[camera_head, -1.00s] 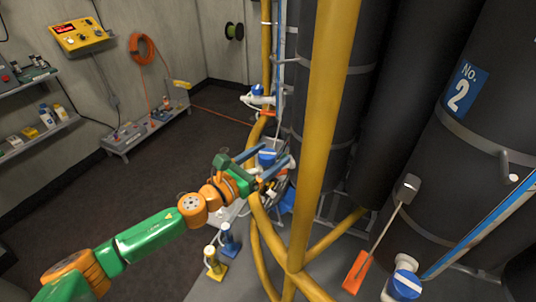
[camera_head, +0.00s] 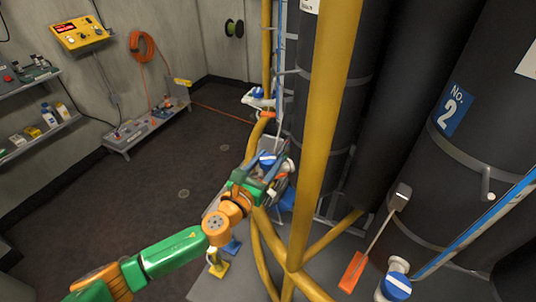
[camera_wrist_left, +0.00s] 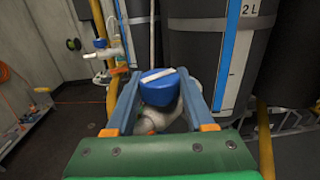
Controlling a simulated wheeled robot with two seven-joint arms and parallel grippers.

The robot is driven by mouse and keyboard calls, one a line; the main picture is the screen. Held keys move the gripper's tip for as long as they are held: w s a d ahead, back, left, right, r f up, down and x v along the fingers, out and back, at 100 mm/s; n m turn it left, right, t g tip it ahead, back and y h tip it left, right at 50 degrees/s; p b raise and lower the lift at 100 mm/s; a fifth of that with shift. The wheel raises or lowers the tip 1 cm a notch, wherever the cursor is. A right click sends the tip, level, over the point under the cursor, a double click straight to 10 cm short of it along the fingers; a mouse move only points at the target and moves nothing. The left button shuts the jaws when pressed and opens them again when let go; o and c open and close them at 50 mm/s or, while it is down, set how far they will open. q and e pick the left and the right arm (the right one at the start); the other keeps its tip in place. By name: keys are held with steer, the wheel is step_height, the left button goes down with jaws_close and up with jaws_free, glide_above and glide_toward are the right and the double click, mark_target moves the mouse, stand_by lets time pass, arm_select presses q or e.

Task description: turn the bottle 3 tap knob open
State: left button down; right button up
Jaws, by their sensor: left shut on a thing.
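The tap knob (camera_head: 267,158) is blue with a white stripe, on a white tap beside the dark bottles. In the left wrist view the knob (camera_wrist_left: 158,92) sits between my two blue fingers, its stripe lying crosswise and slightly tilted. My left gripper (camera_head: 264,166) is shut on this knob; it fills the centre of the left wrist view (camera_wrist_left: 160,98). The tap body shows partly below the knob. No number for this bottle is readable. My right gripper is out of view.
Another blue tap knob (camera_head: 257,92) is farther back, and one (camera_head: 398,284) is near at the lower right. A thick yellow pipe (camera_head: 325,120) stands just right of my left gripper. The bottle marked No. 2 (camera_head: 475,180) is at right. Open floor (camera_head: 130,200) lies left.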

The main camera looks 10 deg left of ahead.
mark_target(266, 168)
arm_select(q)
steer(key=shift+n+t+y+p, duration=0.3)
steer(key=shift+n+y+p, duration=0.25)
steer(key=shift+n+y, duration=1.25)
steer(key=shift+m+y, duration=0.3)
steer(key=shift+y, duration=0.3)
steer(key=shift+c, duration=1.3)
jaws_free()
steer(key=s, duration=0.7)
steer(key=shift+s, duration=0.15)
